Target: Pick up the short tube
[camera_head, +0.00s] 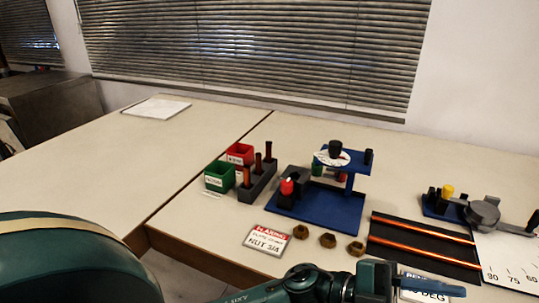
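Two copper-coloured tubes lie side by side on a black mat (398,244) at the right: a rear tube (422,229) and a front tube (424,252). Several short copper-brown pieces (258,163) stand upright in a dark grey rack (262,188) left of centre. I cannot tell for sure which piece is the short tube. My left gripper (440,286) is at the bottom edge, in front of the mat in the picture and apart from the tubes. It is seen from the side, so its opening is unclear. My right gripper is out of view.
A blue stand (325,208) with a raised platform is mid-table. Several brass nuts (328,240) and a "NUT 3/4" sign (267,240) lie in front. Green (219,176) and red (240,153) bins stand behind left. The left table is mostly clear.

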